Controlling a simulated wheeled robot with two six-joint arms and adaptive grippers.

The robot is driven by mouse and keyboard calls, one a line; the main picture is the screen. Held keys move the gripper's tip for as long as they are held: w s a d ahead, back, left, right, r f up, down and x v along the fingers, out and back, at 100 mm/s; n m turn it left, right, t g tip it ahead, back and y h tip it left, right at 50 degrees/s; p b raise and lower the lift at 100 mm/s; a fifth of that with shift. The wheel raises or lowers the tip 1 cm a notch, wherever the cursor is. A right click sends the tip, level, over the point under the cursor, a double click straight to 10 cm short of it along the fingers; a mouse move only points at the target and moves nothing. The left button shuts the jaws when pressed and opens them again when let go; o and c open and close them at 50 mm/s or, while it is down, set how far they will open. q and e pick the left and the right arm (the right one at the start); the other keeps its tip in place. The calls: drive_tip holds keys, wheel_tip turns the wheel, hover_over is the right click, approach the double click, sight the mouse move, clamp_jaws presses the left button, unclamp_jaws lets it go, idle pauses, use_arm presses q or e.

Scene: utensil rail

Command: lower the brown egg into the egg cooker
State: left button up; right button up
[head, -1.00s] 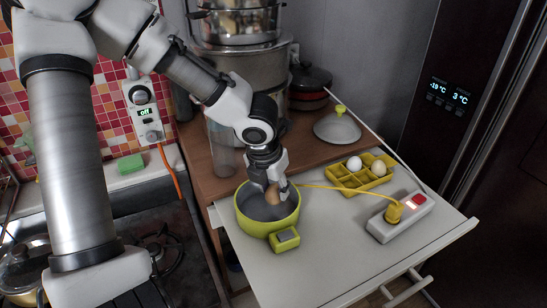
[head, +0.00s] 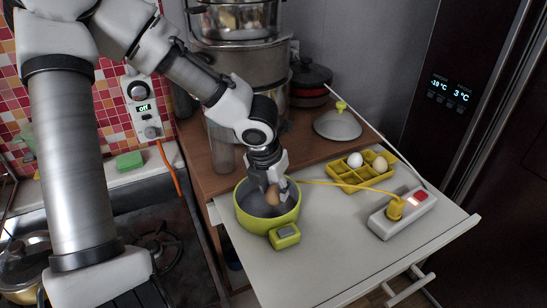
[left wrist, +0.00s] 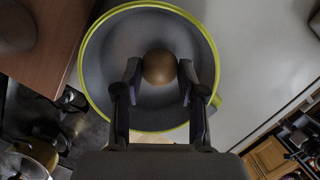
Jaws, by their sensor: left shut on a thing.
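The egg cooker (head: 254,221) is a round yellow-green bowl with a grey inside and a small square control box (head: 285,236) at its front. It stands on the pull-out white board, and its rim also shows in the left wrist view (left wrist: 92,60). My left gripper (head: 273,192) points down over the bowl, shut on the brown egg (head: 272,197). In the left wrist view the brown egg (left wrist: 159,67) sits between the two fingertips, inside the outline of the bowl. How far the egg is above the bowl's floor is hard to tell. My right gripper is not in view.
A yellow egg tray (head: 347,180) with a white egg (head: 355,160) and a tan egg (head: 380,164) lies right of the cooker. A power strip (head: 402,215) holds the yellow plug and cord. A domed lid (head: 338,124) and several pots stand behind. The board's front is clear.

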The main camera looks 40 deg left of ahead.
use_arm(q)
drive_tip(key=shift+f+b, duration=0.7)
drive_tip(key=shift+f, duration=0.2)
idle(0.5)
drive_tip(key=o, duration=0.7)
